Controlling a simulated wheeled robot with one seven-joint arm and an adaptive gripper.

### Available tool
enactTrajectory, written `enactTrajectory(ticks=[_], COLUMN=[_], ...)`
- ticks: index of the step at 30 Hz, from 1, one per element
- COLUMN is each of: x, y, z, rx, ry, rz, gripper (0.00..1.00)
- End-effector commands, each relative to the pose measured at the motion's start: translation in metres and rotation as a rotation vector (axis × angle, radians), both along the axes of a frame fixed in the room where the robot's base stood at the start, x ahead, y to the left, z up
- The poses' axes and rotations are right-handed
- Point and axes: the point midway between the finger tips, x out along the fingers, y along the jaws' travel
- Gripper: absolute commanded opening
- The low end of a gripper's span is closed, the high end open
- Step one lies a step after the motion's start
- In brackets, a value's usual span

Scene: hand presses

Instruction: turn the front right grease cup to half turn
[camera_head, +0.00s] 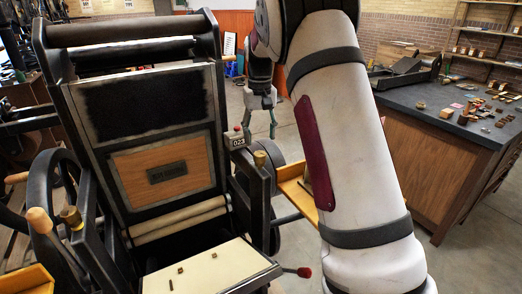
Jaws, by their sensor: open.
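A hand press stands on the left half of the head view. A small brass grease cup (260,158) sits on top of its right side frame, beside a counter (238,141) reading 023. A second brass grease cup (71,217) is on the left side frame. My gripper (260,126) hangs above and behind the right cup in the picture, pointing down with its fingers apart and empty. It appears clear of the cup, though the depth between them is hard to judge. The cup's turn position is too small to read.
My arm fills the middle right of the view. The press's upright tympan frame (150,120) is left of my gripper. A red-knobbed handle (303,272) sticks out at the front. A dark-topped cabinet (440,100) with small parts stands at right.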

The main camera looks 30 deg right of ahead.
Motion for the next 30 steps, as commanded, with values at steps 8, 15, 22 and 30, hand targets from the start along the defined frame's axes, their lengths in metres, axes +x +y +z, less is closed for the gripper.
enactTrajectory(ticks=[8, 15, 22, 30], x=[-0.002, -0.001, 0.000, 0.000], y=[0.000, 0.000, 0.000, 0.000], z=[-0.047, -0.065, -0.066, -0.066], rx=[0.001, 0.000, 0.001, 0.001], ry=[0.002, 0.001, 0.000, 0.000], rz=[0.000, 0.001, 0.001, 0.000], gripper=[0.54, 0.54, 0.54, 0.06])
